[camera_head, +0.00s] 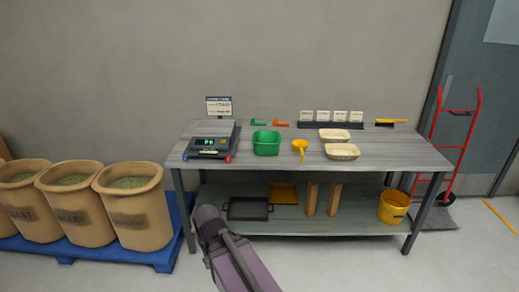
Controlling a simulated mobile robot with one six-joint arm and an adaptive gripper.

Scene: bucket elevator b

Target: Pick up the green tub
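The green tub (266,149) stands upright on the grey table top (382,150), left of the table's middle. It sits just right of the black scale and left of a yellow scoop. Nothing covers it in the head view. Part of my arm shows at the bottom, in front of the table and lower than its top. My gripper's fingers cannot be made out in this view. The tub stands apart from my arm.
A scale (212,143), a yellow scoop (300,147) and two pale baskets (342,152) share the table top. Several filled tan sacks (135,215) stand on a blue pallet at left. A yellow bucket (393,207) sits on the lower shelf. A red hand truck (464,142) stands at right.

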